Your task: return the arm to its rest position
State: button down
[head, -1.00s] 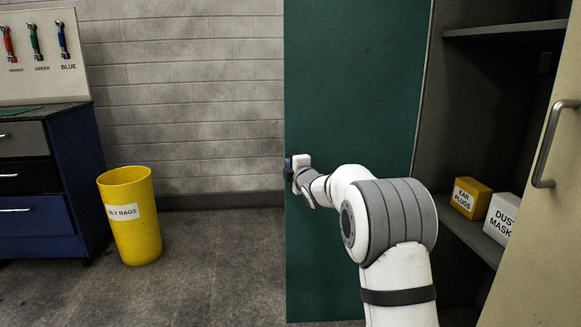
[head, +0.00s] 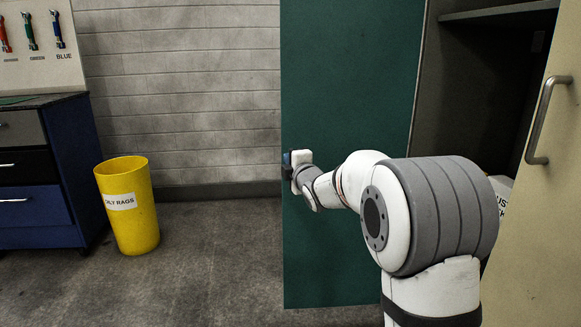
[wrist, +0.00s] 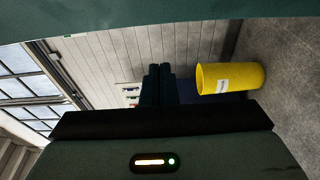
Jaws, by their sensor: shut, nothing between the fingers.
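My arm reaches from the lower right of the head view toward the left, bent at its large grey joint. My gripper (head: 288,165) is at the left edge of the green cabinet door (head: 345,90); its fingers are small and dark there, and I cannot tell whether it touches the door. In the wrist view my gripper's two dark fingers (wrist: 158,72) are together with nothing between them. A green surface also runs across the top of the wrist view (wrist: 150,20), close to the gripper.
The cabinet's beige door (head: 545,220) with a metal handle stands at the right. A yellow oily-rags bin (head: 130,225) stands on open floor near the blue drawer unit (head: 40,190).

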jog(key=s+d+r+m+g+h+p, duration=0.25)
jog(key=s+d+r+m+p, duration=0.2)
jog(key=s+p, duration=0.45)
jog(key=s+d+r+m+g+h+p, duration=0.2)
jog(key=s+d+r+m+g+p, duration=0.15)
jog(key=s+r+m+p, duration=0.35)
jog(key=s+r+m+g+p, duration=0.1)
jog(key=s+m+g+p, duration=0.2)
jog(key=s, duration=0.6)
jog(key=s+d+r+m+g+p, duration=0.1)
jog(key=s+r+m+g+p, duration=0.1)
jog(key=s+p, duration=0.6)
jog(key=s+r+m+g+p, duration=0.2)
jog(key=s+p, duration=0.4)
jog(key=s, duration=0.6)
jog(key=m+g, duration=0.1)
jog(key=m, duration=0.1)
jog(key=shift+d+m+g, duration=0.35)
jog(key=shift+d+g, duration=0.05)
jog(key=shift+s+a+h, duration=0.1)
jog(key=shift+h, duration=0.15)
